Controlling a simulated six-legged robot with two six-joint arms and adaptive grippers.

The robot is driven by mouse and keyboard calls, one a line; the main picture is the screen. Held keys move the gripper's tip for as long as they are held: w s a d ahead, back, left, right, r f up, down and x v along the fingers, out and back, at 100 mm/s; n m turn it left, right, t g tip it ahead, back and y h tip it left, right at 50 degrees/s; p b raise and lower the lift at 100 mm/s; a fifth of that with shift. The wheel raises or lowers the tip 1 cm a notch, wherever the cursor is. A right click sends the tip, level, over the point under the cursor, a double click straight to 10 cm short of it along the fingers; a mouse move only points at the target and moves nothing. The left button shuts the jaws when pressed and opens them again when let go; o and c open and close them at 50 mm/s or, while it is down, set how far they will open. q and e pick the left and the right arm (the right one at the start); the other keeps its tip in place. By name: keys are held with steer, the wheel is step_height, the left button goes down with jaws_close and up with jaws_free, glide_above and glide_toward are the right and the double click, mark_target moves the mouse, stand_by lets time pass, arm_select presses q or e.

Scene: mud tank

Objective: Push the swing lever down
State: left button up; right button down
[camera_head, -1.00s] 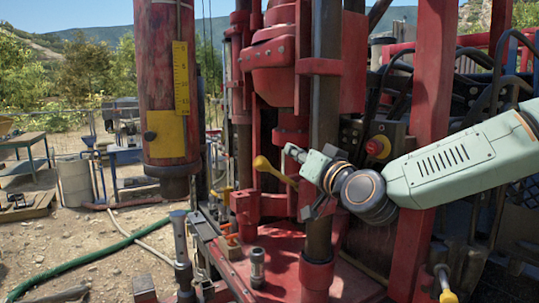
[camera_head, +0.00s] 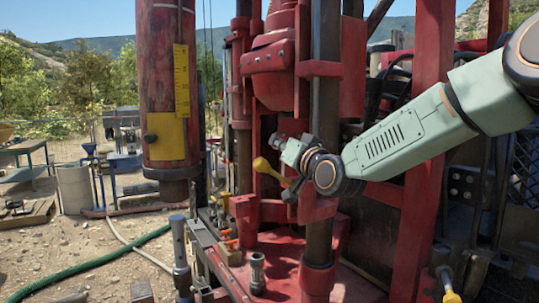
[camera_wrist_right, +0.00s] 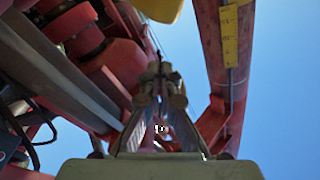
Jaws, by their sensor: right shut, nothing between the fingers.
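A lever with a yellow knob (camera_head: 263,165) sits on the red rig in the middle of the head view, its short rod sloping down to the right. I take it to be the swing lever. My right gripper (camera_head: 280,140) is shut and empty, just above and to the right of the knob. In the right wrist view, the shut fingertips (camera_wrist_right: 161,75) point at a blurred yellow shape (camera_wrist_right: 160,8) at the top edge, probably the knob. I cannot tell whether they touch it. My left gripper is not in view.
A dark upright pipe (camera_head: 324,100) stands close behind my right wrist. A red column (camera_head: 428,150) rises to the right, beneath my arm. A red cylinder with a yellow scale (camera_head: 168,100) hangs to the left. Another yellow-handled lever (camera_head: 450,296) is at the lower right.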

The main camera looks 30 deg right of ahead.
mark_target(268, 165)
steer(key=f, duration=0.1)
steer(key=w+a+f+p, duration=0.1)
steer(key=f, duration=0.1)
steer(key=shift+w+a+f, duration=0.15)
steer(key=shift+w+a, duration=0.05)
steer(key=shift+w, duration=0.15)
steer(key=shift+w+f, duration=0.15)
steer(key=shift+w, duration=0.1)
steer(key=shift+a, duration=0.1)
